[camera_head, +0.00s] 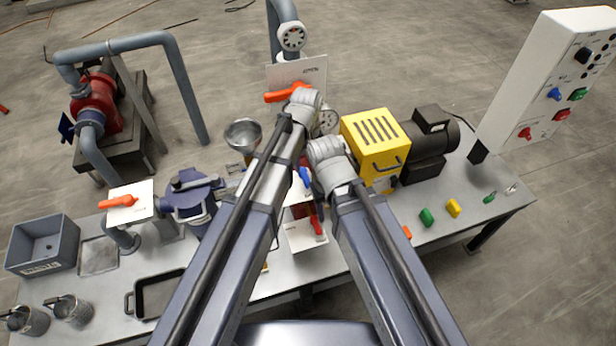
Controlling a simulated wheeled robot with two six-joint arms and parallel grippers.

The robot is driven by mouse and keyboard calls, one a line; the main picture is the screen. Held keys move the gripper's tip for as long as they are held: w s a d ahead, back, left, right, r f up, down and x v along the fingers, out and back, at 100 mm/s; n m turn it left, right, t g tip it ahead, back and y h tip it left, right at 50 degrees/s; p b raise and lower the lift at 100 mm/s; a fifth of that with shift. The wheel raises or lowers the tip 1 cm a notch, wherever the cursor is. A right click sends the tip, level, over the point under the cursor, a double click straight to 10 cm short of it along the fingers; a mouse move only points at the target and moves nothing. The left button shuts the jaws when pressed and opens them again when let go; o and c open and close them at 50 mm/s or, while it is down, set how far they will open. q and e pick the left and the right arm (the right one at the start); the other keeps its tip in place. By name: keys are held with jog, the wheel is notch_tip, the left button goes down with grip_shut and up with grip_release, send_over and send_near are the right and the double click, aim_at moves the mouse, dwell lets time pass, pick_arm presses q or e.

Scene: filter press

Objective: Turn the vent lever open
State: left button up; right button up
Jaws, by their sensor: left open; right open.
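Several levers are in view, and I cannot tell for certain which is the vent lever. An orange lever (283,95) sits on a white plate (312,72) below the upright pipe, its handle pointing left. My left gripper (304,98) is at that lever's right end; contact is unclear. Below are a blue lever (304,178) and a red lever (317,222) by white plates, partly hidden by my arms. My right gripper (323,150) is above the blue lever, left of the yellow housing. Both grippers are open, their fingertips mostly hidden. Another orange lever (118,202) is at the left.
A yellow housing (373,140) with a dark motor (431,140) stands close right. A gauge (328,120) and a metal funnel (243,134) are near my grippers. A blue-grey vessel (188,200), a black tray (158,292) and a grey bin (44,243) occupy the left.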

aim_at(307, 180)
pick_arm(q)
notch_tip(307, 180, down, 7)
jog(key=b, duration=0.6)
jog(key=shift+r, duration=0.1)
jog(key=shift+c, duration=0.3)
grip_shut()
